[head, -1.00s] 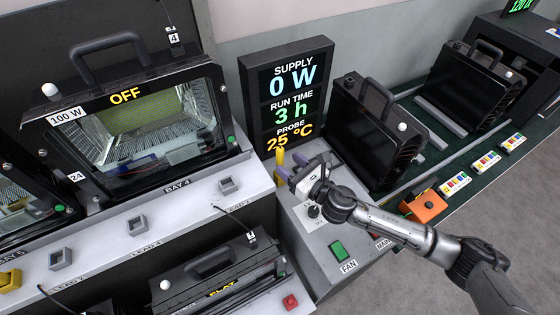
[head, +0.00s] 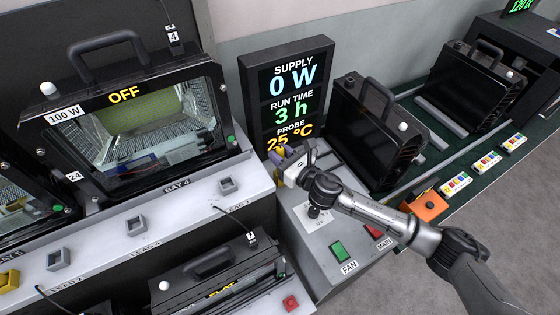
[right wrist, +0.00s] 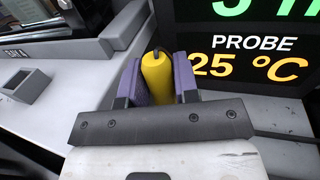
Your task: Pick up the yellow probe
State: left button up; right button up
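The yellow probe (head: 276,173) stands upright at the back left of the grey control panel, just below the display, and is partly hidden by my right gripper in the head view. In the right wrist view, the probe (right wrist: 157,78) is between the two purple fingers of my right gripper (right wrist: 163,80), with a dark cable at its top. The fingers lie on both sides of it with no clear gap. I cannot tell if they press on it. My right gripper also shows in the head view (head: 279,160). My left gripper is not in view.
The black display (head: 288,90) stands right behind the probe and reads probe 25 °C. A black housing (head: 378,130) stands to the right. On the panel are a black knob (head: 314,212) and a green fan switch (head: 338,249). The bay with a housing marked OFF is left.

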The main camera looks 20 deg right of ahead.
grip_shut()
